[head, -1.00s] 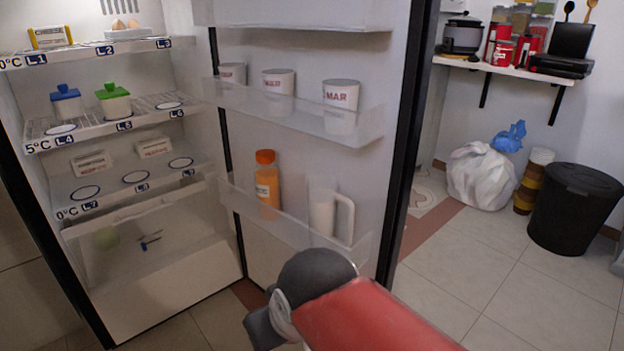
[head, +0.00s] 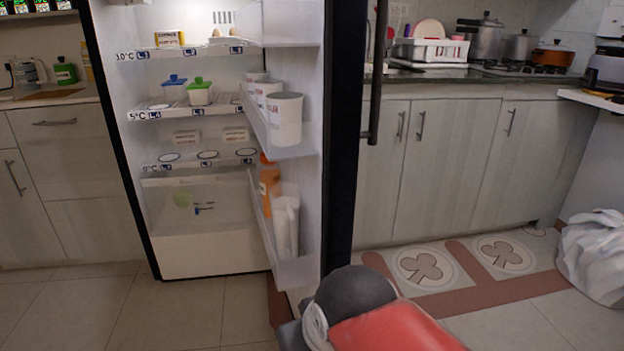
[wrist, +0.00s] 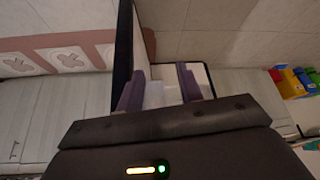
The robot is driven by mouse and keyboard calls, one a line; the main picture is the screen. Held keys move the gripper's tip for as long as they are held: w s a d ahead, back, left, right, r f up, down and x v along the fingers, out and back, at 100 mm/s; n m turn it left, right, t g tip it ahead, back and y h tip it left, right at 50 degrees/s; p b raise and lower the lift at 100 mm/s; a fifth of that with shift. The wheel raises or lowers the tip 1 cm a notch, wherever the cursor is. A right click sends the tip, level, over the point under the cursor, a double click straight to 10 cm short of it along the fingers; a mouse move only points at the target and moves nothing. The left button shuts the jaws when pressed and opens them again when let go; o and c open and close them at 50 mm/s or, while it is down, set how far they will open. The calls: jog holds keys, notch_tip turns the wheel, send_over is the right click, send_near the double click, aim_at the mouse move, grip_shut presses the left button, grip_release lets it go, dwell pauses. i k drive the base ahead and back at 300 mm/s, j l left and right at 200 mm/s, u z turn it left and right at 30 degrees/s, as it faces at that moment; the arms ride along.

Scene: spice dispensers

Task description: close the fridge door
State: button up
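The fridge stands open in the head view, its lit shelves (head: 190,113) in plain sight. Its door (head: 340,150) stands out toward me on the right, seen nearly edge-on, with a black edge and a dark bar handle (head: 378,75) on its outer side. White cups (head: 284,118), an orange bottle (head: 270,185) and a white jug (head: 286,225) sit in the door racks. My gripper is hidden in the head view behind my arm. In the wrist view my gripper (wrist: 160,88) has its purple fingers apart; the door's black edge (wrist: 122,45) lies by the left finger. Contact is unclear.
Cabinets (head: 450,150) with a counter and pots stand behind the door to the right. A white bag (head: 597,255) lies on the floor at the far right. More cabinets (head: 70,190) stand left of the fridge. The floor (head: 190,310) before the fridge is clear.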

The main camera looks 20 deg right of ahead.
aim_at(318, 48)
jog(key=i+l+u, duration=0.15)
jog(key=l, duration=0.45)
jog(key=i+l+u, duration=0.2)
jog(key=l, duration=0.45)
jog(key=l+u, duration=0.15)
jog(key=l, duration=0.45)
